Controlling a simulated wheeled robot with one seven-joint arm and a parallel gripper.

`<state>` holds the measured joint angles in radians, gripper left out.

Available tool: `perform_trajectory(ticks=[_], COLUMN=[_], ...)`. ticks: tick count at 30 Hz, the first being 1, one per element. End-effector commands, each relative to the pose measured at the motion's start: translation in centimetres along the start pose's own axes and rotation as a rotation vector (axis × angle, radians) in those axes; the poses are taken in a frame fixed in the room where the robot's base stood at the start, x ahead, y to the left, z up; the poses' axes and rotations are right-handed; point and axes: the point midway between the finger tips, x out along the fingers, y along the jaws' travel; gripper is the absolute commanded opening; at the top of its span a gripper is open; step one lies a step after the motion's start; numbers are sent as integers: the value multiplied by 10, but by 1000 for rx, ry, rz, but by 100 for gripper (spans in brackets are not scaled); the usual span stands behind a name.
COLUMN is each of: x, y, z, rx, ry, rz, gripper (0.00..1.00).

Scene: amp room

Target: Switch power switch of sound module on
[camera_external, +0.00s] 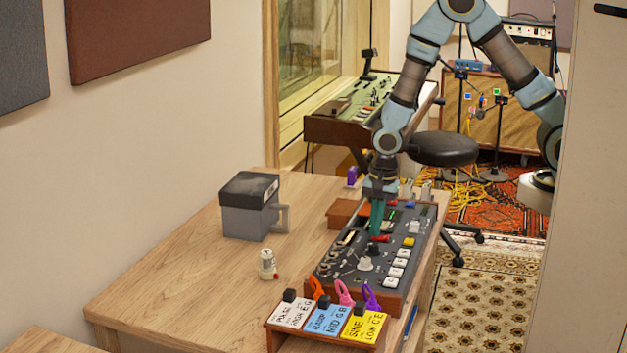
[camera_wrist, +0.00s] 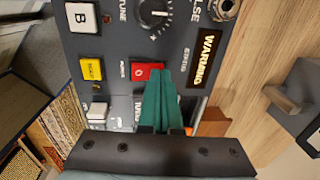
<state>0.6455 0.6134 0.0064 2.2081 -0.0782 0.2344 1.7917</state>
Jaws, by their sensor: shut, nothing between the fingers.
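The sound module (camera_external: 400,225) is a dark panel in a wooden frame on the right part of the wooden table. Its red power switch (camera_external: 383,238) shows just beside my gripper (camera_external: 376,233). In the wrist view the red switch (camera_wrist: 141,71) sits next to a small label that seems to read POWER. My gripper (camera_wrist: 160,74) has teal fingers, closed together and empty. The fingertips overlap the right part of the switch in the wrist view and hide it. I cannot tell whether they touch it or which way the switch is set.
Close to the switch are a black knob (camera_wrist: 155,13), a yellow button (camera_wrist: 91,69), a white B button (camera_wrist: 81,17) and a WARNING label (camera_wrist: 205,58). A grey box-like device (camera_external: 246,215) and a small white bottle (camera_external: 267,264) stand left.

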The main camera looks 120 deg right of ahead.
Motion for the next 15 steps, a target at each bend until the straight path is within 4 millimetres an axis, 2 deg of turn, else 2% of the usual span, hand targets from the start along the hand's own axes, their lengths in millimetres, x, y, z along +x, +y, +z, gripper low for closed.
perform_trajectory(ticks=[15], x=[-6], y=[15], z=[0], rx=[0], ry=[0], rz=[0], gripper=[0])
